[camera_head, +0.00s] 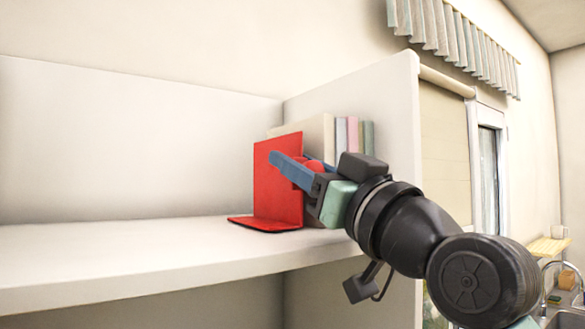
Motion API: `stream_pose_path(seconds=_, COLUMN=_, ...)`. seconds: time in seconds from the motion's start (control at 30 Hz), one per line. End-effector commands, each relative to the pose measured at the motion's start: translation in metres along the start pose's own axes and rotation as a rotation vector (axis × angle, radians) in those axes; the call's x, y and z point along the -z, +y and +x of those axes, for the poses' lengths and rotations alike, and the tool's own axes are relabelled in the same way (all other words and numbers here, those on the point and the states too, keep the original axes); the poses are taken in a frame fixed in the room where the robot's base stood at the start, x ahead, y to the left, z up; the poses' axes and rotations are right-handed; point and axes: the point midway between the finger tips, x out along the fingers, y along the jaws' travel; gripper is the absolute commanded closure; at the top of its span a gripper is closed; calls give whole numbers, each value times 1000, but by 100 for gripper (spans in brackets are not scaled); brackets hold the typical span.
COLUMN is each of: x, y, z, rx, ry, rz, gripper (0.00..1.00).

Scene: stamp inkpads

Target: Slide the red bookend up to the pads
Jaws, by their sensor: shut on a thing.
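The red bookend (274,191) stands upright on the white shelf, its flat foot reaching to the left along the shelf near the front edge. My gripper (290,167) comes in from the right and is shut on the bookend, with one blue finger showing across the front of its upright plate. The pads (353,138) stand upright in a row behind and to the right of the bookend, against the shelf's right side wall. A wide cream one, then grey, pink and green ones show. My gripper and arm hide their lower parts and any gap to the bookend.
The white shelf (120,256) is bare to the left of the bookend. Its right side wall (393,110) rises beside the pads. A window with a pleated valance (455,35) and a sink (565,318) lie beyond on the right.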

Motion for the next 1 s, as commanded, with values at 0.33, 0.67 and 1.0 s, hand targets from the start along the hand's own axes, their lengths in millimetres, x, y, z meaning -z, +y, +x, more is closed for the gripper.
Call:
stream_pose_path(seconds=0.33, x=-2, y=1, z=0, rx=-2, ry=-3, rz=3, gripper=35)
stream_pose_path(seconds=0.67, x=-3, y=2, z=-8, rx=-3, ry=-1, rz=3, gripper=35)
stream_pose_path(seconds=1.0, x=-7, y=3, z=-78, rx=-6, ry=0, rz=1, gripper=35)
